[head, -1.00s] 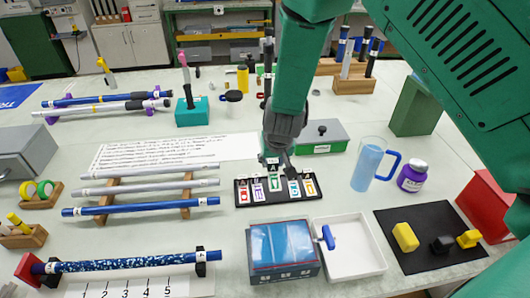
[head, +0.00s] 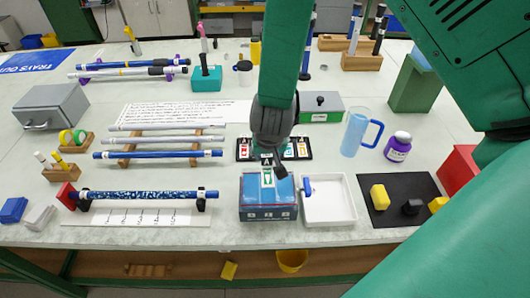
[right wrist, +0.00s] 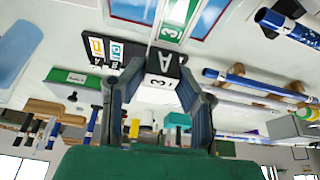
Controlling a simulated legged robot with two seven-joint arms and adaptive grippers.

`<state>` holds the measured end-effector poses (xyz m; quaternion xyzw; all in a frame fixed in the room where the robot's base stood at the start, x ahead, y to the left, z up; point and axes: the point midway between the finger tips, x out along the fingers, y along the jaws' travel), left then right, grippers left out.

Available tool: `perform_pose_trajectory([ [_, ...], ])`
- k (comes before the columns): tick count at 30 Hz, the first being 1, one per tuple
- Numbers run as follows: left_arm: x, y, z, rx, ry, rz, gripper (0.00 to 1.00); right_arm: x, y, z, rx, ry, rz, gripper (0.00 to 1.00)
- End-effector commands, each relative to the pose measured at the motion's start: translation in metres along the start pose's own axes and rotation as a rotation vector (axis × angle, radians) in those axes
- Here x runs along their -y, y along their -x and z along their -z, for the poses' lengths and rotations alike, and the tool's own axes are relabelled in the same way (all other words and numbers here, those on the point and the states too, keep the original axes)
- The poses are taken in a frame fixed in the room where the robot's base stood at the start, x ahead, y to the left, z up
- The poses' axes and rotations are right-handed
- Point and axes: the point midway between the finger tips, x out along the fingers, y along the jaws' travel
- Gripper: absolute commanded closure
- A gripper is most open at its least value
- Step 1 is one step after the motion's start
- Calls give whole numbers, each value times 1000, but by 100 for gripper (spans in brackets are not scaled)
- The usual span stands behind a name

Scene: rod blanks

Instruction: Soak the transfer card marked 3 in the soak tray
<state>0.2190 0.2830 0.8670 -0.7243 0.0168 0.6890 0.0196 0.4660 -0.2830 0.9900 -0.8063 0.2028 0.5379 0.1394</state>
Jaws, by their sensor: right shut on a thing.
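My right gripper (head: 268,160) is shut on a white transfer card (head: 267,178) with a green panel. In the right wrist view the card (right wrist: 173,22) shows a 3 on the green, with an A nearer the fingers (right wrist: 160,85). The gripper holds the card upright over the blue-filled tray (head: 268,213), which has a grey-blue body and labels on its front. I cannot tell whether the card's lower end touches the blue surface. The black card rack (head: 242,155) stands behind, with other cards in it, partly hidden by the gripper. My left gripper is not in view.
A white tray (head: 329,201) with a blue-handled tool stands right beside the blue-filled tray. A black mat (head: 385,213) with yellow and black blocks is further right. A blue mug (head: 357,132) and purple jar (head: 398,147) stand behind. Rods on stands are to the left.

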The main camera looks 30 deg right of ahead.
Motion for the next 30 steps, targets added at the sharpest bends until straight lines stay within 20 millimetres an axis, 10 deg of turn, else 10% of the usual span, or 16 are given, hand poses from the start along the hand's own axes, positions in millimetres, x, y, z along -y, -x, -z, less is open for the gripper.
perform_pose_trajectory([
  [30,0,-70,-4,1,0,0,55,-1,-80,-33,0,0,0,92],
])
